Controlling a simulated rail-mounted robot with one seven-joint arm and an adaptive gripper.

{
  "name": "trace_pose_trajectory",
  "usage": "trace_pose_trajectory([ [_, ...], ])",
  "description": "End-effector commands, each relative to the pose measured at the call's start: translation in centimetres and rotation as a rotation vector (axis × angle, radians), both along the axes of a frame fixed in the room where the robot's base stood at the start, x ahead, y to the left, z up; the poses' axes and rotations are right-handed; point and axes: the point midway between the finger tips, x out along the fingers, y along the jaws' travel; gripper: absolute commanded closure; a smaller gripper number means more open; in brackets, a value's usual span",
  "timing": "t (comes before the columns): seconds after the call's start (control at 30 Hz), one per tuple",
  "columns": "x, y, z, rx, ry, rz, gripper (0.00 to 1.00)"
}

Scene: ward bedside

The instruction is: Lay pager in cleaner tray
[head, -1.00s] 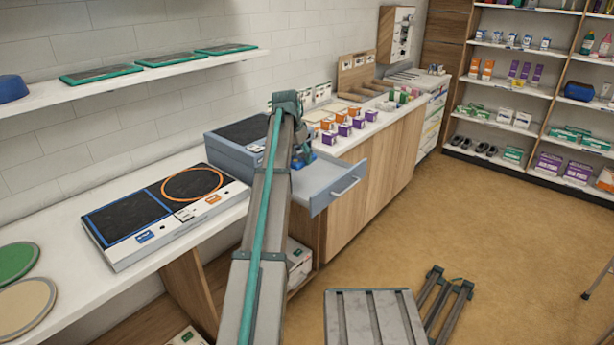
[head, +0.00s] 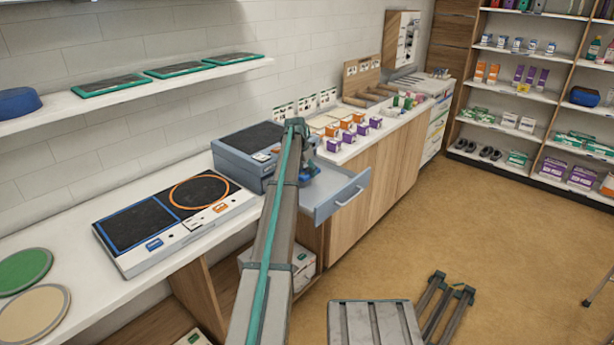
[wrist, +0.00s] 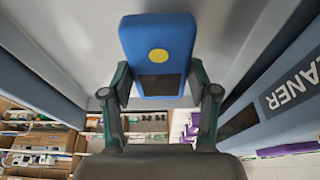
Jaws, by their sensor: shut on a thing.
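The pager (wrist: 158,55) is blue with a yellow dot and a dark screen. In the wrist view it stands between the fingertips of my gripper (wrist: 160,88), which is shut on it. In the head view my gripper (head: 308,168) is at the pulled-out drawer, largely hidden by my arm; I cannot make out the pager clearly there. The cleaner tray (head: 340,196) is this grey-blue open drawer of the cleaner unit (head: 238,160). In the wrist view the cleaner unit's lettered face (wrist: 290,92) is at the right. I cannot tell whether the pager touches the tray floor.
A two-pad device (head: 175,218) lies on the counter left of the cleaner unit. Small purple and orange boxes (head: 350,138) stand on the counter behind the drawer. A shelf with flat trays (head: 178,70) runs above.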

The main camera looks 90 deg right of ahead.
Motion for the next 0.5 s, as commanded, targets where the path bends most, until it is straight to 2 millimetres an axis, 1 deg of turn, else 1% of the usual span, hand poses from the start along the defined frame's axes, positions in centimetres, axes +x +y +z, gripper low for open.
trace_pose_trajectory([
  [0.07,0.0,-0.7,-0.5,0.001,0.000,0.000,0.84],
  [0.2,0.0,-0.4,-2.6,0.002,0.000,0.001,0.84],
  [0.3,0.0,-0.4,-3.5,0.002,0.000,0.001,0.84],
  [0.5,0.0,-0.5,-3.6,0.000,0.000,0.000,0.84],
])
